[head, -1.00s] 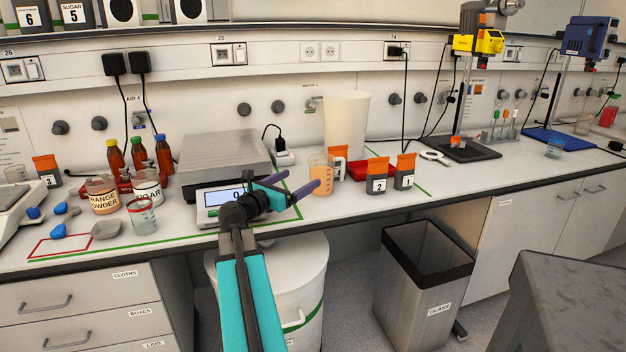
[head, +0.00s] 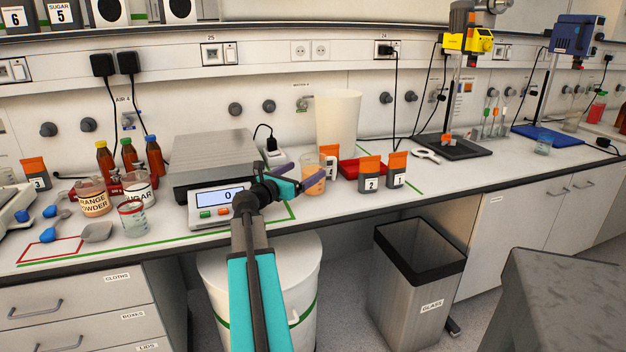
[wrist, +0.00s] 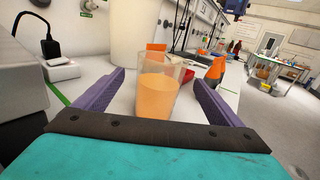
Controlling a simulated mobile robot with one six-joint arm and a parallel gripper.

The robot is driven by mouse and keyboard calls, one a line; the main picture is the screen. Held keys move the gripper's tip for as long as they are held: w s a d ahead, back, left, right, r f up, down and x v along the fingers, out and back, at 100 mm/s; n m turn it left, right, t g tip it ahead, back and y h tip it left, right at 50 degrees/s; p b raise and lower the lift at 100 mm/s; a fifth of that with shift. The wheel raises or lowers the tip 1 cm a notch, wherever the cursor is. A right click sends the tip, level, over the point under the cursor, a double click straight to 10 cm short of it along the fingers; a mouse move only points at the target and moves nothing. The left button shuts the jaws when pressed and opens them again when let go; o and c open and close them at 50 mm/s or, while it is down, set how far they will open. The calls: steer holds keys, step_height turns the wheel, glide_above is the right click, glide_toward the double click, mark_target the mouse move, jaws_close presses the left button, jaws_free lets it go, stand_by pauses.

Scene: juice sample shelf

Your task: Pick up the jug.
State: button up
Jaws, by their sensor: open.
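The jug (head: 313,182) is a clear vessel with orange juice in it, standing upright on the white bench to the right of the scale. It also shows in the middle of the wrist view (wrist: 158,95). My gripper (head: 302,168) is open, with its purple fingers to either side of the jug. In the wrist view the fingers (wrist: 158,78) lie left and right of the jug, with gaps that appear on both sides. The jug's base is hidden behind the gripper's dark front edge there.
The scale (head: 220,160) stands close on the left. A white cylinder (head: 338,118) is behind the jug. Orange-topped containers 2 (head: 369,174) and 1 (head: 396,170) and a red tray (head: 350,168) are close on the right. The bench's front edge is near.

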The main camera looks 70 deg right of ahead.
steer(key=shift+s+d, duration=0.15)
steer(key=shift+d, duration=0.3)
steer(key=shift+x, duration=2.55)
steer(key=shift+s+f, duration=0.1)
steer(key=shift+f, duration=0.05)
steer(key=c, duration=1.6)
